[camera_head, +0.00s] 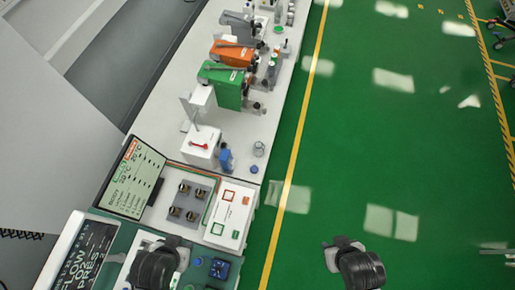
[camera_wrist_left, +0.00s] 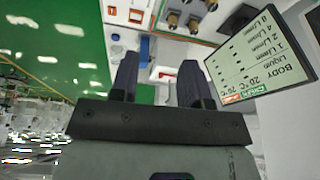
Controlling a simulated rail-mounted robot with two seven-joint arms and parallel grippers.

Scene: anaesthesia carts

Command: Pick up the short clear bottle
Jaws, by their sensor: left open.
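A short clear bottle (camera_head: 259,149) stands near the right edge of the white bench in the head view. A blue bottle (camera_head: 225,157) is to its left and a small round blue item (camera_head: 254,169) is just below it. My left gripper (camera_head: 174,246) is at the lower left, well apart from the clear bottle. In the left wrist view its two fingers (camera_wrist_left: 160,80) are spread with nothing held between them. I cannot make out the clear bottle there. My right gripper (camera_head: 342,243) is over the green floor; its fingers are too unclear to read.
A white device with a red handle (camera_head: 199,145) stands left of the blue bottle. Green (camera_head: 223,85) and orange (camera_head: 233,53) machines stand farther up the bench. A display screen (camera_head: 134,177) and a panel with brass fittings (camera_head: 187,200) are nearer.

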